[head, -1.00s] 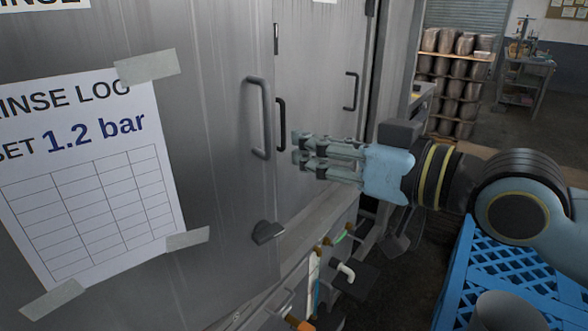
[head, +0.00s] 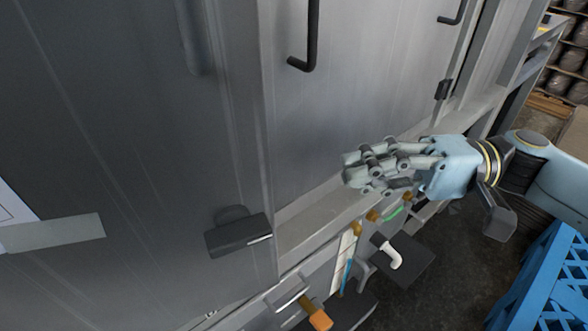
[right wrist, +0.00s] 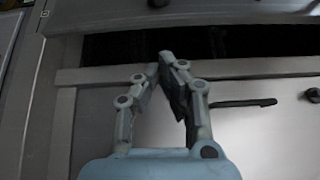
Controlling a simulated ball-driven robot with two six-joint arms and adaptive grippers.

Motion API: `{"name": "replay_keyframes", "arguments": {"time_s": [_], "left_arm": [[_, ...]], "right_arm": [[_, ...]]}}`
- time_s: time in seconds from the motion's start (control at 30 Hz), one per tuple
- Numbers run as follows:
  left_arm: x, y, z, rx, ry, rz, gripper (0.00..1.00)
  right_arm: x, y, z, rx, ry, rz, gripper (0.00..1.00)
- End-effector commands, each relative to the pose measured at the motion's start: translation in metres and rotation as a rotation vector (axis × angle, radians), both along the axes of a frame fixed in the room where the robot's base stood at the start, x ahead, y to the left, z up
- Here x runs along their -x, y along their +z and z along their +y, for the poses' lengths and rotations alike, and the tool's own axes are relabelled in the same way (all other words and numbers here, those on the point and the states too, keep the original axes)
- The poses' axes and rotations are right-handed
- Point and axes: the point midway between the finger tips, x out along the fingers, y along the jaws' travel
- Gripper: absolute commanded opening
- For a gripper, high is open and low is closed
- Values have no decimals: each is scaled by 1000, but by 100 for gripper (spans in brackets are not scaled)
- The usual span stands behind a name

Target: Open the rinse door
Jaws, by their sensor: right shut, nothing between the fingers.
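The rinse door (head: 120,130) is the large grey metal panel at the left of the head view. It looks closed, with its right edge running down beside the neighbouring panel. Its long grey handle (head: 192,40) shows at the top. A dark latch lever (head: 238,236) sits low near its right edge. My right gripper (head: 358,170) is shut and empty, right of the latch and apart from it, in front of the neighbouring panel. In the right wrist view its fingertips (right wrist: 166,60) meet. My left gripper is not in view.
The neighbouring grey panel (head: 360,95) has a black handle (head: 308,45). Below are pipes with a white elbow (head: 393,254) and an orange-ended fitting (head: 318,318). A blue crate (head: 548,285) stands at the lower right. The right wrist view shows a black handle (right wrist: 243,103).

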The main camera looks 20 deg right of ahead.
Motion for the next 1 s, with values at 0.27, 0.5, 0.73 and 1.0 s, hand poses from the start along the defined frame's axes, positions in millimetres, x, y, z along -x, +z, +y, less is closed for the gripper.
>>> {"name": "replay_keyframes", "arguments": {"time_s": [0.27, 0.5, 0.73, 1.0], "left_arm": [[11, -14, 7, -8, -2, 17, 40], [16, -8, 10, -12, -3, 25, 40], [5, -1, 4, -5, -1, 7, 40], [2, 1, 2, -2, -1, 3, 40]], "right_arm": [[-9, -10, 2, 6, -3, -17, 0], [-20, -7, 38, 2, -4, -20, 0], [-30, -7, 76, 5, -4, -18, 0], [-35, -9, 94, 9, -3, -16, 0]]}}
